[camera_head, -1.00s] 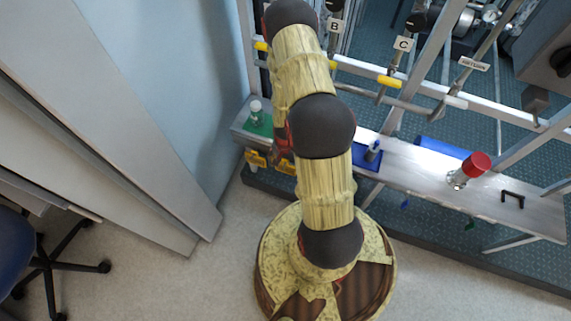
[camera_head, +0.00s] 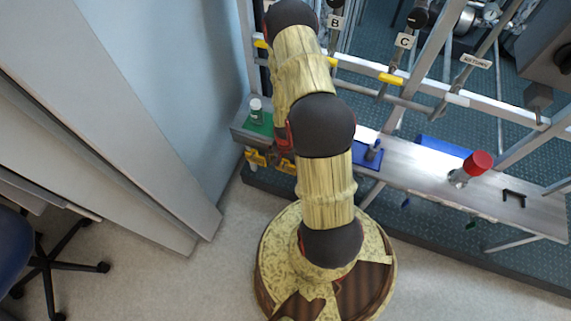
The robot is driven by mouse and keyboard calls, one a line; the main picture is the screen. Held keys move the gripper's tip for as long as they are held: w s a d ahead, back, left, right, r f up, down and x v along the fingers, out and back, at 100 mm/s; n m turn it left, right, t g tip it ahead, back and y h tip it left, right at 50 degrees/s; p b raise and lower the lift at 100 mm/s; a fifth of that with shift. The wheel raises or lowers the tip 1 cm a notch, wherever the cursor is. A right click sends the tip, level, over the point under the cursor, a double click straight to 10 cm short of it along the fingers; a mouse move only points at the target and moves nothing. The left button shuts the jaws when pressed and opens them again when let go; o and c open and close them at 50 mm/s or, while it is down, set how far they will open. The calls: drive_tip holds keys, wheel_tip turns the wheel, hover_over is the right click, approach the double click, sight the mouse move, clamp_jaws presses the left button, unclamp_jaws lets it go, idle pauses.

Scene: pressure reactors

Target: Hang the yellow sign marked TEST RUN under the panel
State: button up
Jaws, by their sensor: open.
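Two small yellow signs hang at the front edge of the bench's left end, a left one (camera_head: 256,158) and a right one (camera_head: 287,166). The right one is partly covered by my arm. Their lettering is too small to read, so I cannot tell which says TEST RUN. My arm rises from its base and bends over toward the bench. A reddish piece of it shows just above the right yellow sign. My gripper itself is hidden behind the arm. No panel can be surely identified; the bench front (camera_head: 430,199) is in view.
On the bench are a white bottle on a green mat (camera_head: 255,121), a blue tray (camera_head: 366,155), a blue cylinder (camera_head: 442,146), a red-capped vessel (camera_head: 474,166) and a black handle (camera_head: 514,197). Rails with tags B and C stand behind. A wall borders the left.

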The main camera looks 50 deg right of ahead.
drive_tip(key=shift+f, duration=0.1)
wheel_tip(320, 180, up, 15)
drive_tip(key=p, duration=1.1)
drive_tip(key=w+a+r+n+t, duration=0.1)
drive_tip(key=w+a+r+n, duration=0.15)
drive_tip(key=r, duration=0.85)
drive_tip(key=w+a+r+n+t, duration=0.1)
drive_tip(key=w+a+r+n, duration=0.2)
drive_tip(key=r, duration=0.8)
drive_tip(key=w+a+r+n+t, duration=0.1)
drive_tip(key=w+a+r, duration=0.3)
drive_tip(key=r, duration=0.7)
drive_tip(key=s+a+r+n+t, duration=0.1)
drive_tip(key=s+a+r+n, duration=0.2)
drive_tip(key=s+a+r, duration=0.3)
drive_tip(key=s+a+r+n+t, duration=0.1)
drive_tip(key=s+a+r+n, duration=0.3)
drive_tip(key=s+a+r, duration=0.3)
drive_tip(key=s+r, duration=0.3)
drive_tip(key=r, duration=0.4)
drive_tip(key=shift+s+a+t, duration=0.2)
drive_tip(key=shift+s+t, duration=0.1)
drive_tip(key=shift+o, duration=0.4)
drive_tip(key=shift+s+a+r, duration=0.1)
drive_tip(key=shift+s+r, duration=0.1)
drive_tip(key=shift+s, duration=0.15)
